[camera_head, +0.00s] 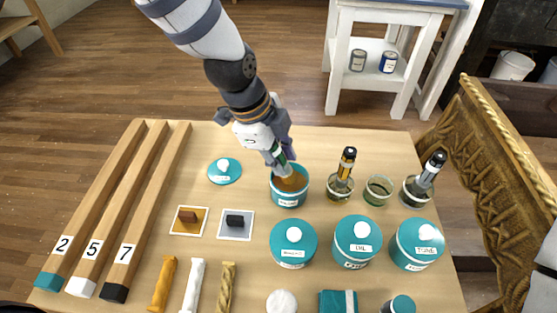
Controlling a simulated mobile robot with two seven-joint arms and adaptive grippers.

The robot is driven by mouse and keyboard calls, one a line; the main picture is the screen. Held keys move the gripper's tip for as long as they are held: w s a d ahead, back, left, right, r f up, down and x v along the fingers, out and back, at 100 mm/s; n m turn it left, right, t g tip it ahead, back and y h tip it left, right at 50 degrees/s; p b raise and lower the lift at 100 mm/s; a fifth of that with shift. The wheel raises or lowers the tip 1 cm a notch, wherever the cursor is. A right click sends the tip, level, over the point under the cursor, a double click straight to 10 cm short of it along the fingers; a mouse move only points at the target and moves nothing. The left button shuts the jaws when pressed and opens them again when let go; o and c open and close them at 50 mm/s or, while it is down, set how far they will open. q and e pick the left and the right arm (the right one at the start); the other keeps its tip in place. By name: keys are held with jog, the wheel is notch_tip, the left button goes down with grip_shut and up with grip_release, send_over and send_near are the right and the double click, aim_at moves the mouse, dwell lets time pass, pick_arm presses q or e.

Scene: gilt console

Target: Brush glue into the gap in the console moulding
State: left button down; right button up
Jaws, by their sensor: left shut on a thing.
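My left gripper (281,158) reaches down from the top and is shut on a brush, mostly hidden by the fingers. The brush's pale lower end (284,171) is at the mouth of an open teal pot (289,199) with amber-brown contents, apparently glue; how deep it dips is hard to tell. The pot's label is too small to read. The gilt carved console (497,173) stands at the right edge with its moulding facing the table; I cannot make out the gap. My right gripper is not in view.
A teal lid (224,171) lies left of the pot. Glass jars with brushes (341,188) (416,192), an empty glass (378,191) and closed teal pots (293,244) (358,241) (416,244) crowd the right. Numbered wooden bars (107,200) lie left. The table's (335,141) back strip is clear.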

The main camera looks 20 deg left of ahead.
pick_arm(q)
jog(key=shift+r+p, duration=0.75)
jog(key=shift+r, duration=2.1)
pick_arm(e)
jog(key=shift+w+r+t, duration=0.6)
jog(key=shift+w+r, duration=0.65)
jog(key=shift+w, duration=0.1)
